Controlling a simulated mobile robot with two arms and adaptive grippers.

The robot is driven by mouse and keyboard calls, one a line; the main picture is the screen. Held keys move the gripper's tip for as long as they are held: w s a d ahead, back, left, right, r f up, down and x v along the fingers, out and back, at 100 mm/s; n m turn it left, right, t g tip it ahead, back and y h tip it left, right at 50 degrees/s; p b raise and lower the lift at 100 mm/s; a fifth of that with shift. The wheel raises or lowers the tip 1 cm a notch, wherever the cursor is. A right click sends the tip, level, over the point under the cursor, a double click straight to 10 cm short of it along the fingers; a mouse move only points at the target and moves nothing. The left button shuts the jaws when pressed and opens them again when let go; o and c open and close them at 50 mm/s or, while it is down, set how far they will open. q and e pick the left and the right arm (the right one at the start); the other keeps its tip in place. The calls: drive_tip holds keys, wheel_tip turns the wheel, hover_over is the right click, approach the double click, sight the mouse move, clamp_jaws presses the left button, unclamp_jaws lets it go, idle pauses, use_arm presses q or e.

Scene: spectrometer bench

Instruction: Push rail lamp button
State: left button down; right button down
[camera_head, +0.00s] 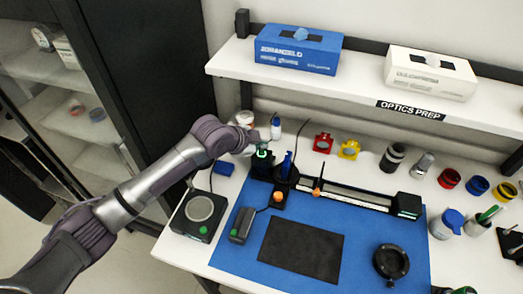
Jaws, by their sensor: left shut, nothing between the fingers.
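A black optical rail (345,194) runs along the back of the blue mat. At its left end stands a dark lamp housing (261,168) with a green spot on top (262,154), which looks like a button. My left arm reaches in from the left, and its gripper (250,145) is at the lamp housing's upper left. The gripper is small in the picture and looks shut and empty. I cannot tell whether its tips touch the green spot. My right gripper is out of view.
A round-plated device (200,208) and a small black box with a green button (240,224) stand in front of the lamp. Red (323,143) and yellow (349,149) mounts stand behind the rail. A shelf (360,92) overhangs the back. A dark pad (300,250) lies on the mat (362,245).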

sight(260, 153)
use_arm(q)
drive_tip(key=shift+f, duration=0.1)
idle(0.4)
drive_tip(key=shift+f, duration=0.35)
drive_tip(key=shift+f, duration=0.3)
idle(0.4)
drive_tip(key=shift+r, duration=0.15)
drive_tip(key=shift+r+p, duration=0.6)
drive_tip(key=shift+p, duration=0.05)
drive_tip(key=shift+r, duration=0.15)
wheel_tip(260, 153, up, 6)
drive_tip(key=p, duration=0.6)
